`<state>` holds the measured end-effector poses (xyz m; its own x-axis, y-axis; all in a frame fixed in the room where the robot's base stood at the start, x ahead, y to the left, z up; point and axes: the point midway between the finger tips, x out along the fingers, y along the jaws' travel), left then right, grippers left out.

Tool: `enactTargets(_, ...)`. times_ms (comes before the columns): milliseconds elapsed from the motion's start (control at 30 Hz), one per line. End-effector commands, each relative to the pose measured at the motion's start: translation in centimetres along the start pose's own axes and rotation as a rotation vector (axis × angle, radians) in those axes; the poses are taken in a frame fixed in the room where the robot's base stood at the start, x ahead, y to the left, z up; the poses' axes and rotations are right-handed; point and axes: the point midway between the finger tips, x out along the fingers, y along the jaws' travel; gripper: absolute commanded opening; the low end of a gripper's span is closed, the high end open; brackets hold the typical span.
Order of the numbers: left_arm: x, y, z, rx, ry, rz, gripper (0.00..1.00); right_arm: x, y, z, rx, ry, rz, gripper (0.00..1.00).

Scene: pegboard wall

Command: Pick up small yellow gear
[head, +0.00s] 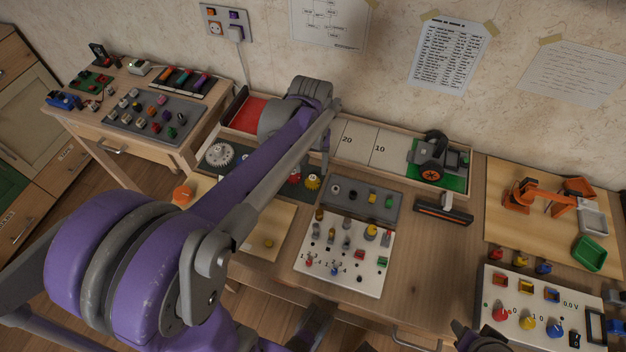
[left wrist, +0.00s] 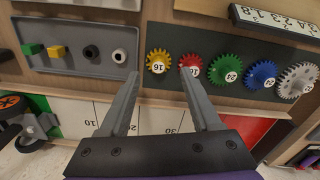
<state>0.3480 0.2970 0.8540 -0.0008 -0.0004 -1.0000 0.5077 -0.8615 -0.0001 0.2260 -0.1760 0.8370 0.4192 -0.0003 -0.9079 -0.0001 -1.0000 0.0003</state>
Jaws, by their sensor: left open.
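The small yellow gear (left wrist: 158,61), marked 16, lies on a dark strip in the left wrist view. It also shows in the head view (head: 312,183), just below the hand. My left gripper (left wrist: 160,74) is open and empty. Its fingertips stand to either side of the yellow gear in the left wrist view, with the gear showing between and just beyond them. The right fingertip overlaps the edge of a red gear (left wrist: 191,65). I cannot tell the height of the fingers above the gear. Part of my right arm shows at the bottom edge of the head view; its fingers are not clear.
Larger green (left wrist: 224,69), blue (left wrist: 261,75) and white (left wrist: 298,80) gears continue the row. A grey tray (left wrist: 75,70) with small parts lies beside the strip. A white peg panel (head: 345,255) and an orange-wheeled vehicle (head: 432,168) are nearby.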

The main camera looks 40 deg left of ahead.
Motion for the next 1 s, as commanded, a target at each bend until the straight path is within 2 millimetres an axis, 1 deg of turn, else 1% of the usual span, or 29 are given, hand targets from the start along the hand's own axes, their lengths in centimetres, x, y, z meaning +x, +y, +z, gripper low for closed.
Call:
enactTargets(200,3.3,0.3,-0.3,0.000,0.000,0.000,0.64,0.5,0.0,0.3,0.000,-0.002,0.000,0.50)
enactTargets(300,4.4,0.3,-0.3,0.000,0.000,0.000,0.64,0.7,0.0,0.4,0.000,-0.002,0.000,0.50)
enactTargets(400,4.9,0.3,-0.3,0.000,0.000,0.000,0.64,0.8,0.0,0.4,0.000,-0.003,0.000,0.50)
enactTargets(600,4.9,0.3,-0.3,0.000,0.000,0.000,0.64,0.7,0.0,0.4,0.000,-0.002,0.000,0.50)
enactTargets(667,4.9,0.3,-0.3,0.000,0.000,0.000,0.55,0.7,0.0,0.4,0.000,-0.002,0.000,0.50)
enactTargets(700,4.9,0.3,-0.3,0.000,0.000,0.000,0.48,0.7,0.0,0.4,0.000,-0.002,0.000,0.50)
enactTargets(967,4.9,0.3,-0.3,0.001,0.000,0.000,0.01,0.7,0.0,0.4,0.000,-0.003,0.000,0.50)
enactTargets(1000,4.9,0.3,-0.3,0.001,0.000,0.000,0.00,0.7,0.0,0.4,0.000,-0.003,0.000,0.50)
